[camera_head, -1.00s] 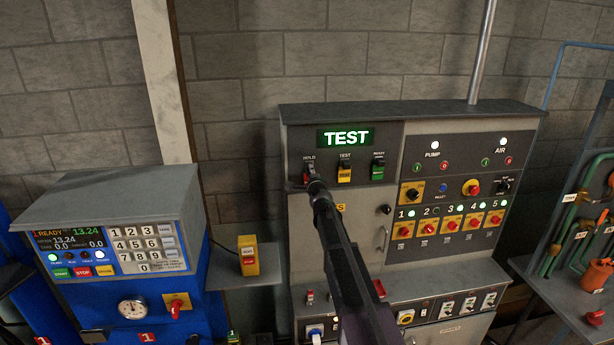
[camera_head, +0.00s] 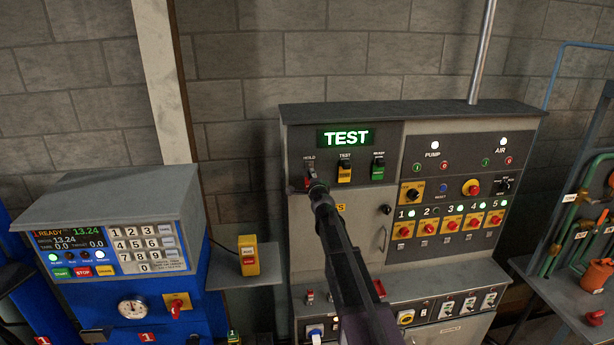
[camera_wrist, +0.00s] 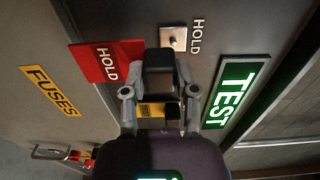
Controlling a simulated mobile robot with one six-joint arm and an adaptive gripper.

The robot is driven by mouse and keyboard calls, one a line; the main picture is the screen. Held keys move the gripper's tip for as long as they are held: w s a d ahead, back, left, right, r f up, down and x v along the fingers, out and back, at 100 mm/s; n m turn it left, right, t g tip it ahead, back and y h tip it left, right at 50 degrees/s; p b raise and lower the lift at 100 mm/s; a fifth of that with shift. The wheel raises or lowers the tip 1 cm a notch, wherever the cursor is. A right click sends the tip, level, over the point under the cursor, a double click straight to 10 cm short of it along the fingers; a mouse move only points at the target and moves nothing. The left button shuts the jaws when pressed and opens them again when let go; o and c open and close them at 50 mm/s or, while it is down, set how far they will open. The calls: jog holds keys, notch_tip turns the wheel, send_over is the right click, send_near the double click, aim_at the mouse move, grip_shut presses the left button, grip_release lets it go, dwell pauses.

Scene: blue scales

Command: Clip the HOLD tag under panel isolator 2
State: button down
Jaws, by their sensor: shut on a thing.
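The red HOLD tag (camera_wrist: 107,62) lies beside my fingertips in the wrist view, just below the small metal plate (camera_wrist: 176,38) marked HOLD. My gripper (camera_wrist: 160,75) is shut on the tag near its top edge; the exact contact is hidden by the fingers. In the head view my gripper (camera_head: 317,188) is at the panel's left part, with a bit of the red tag (camera_head: 309,181) showing. Panel isolator 2 (camera_head: 429,228) is a red knob on a yellow plate, second in the row. Its lamp looks dark, unlike its lit neighbours. Small dark fittings sit under the isolators.
A yellow TEST tag (camera_head: 344,174) and a green tag (camera_head: 378,171) hang right of the gripper. A yellow FUSES label (camera_wrist: 50,91) and a door handle (camera_head: 383,238) lie below. A ledge (camera_head: 450,285) juts out under the panel. A blue machine (camera_head: 110,250) stands at left.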

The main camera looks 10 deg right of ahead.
jog(key=shift+s, duration=0.65)
jog(key=shift+s, duration=0.35)
notch_tip(320, 180, down, 20)
jog(key=b, duration=2)
jog(key=shift+f, duration=0.1)
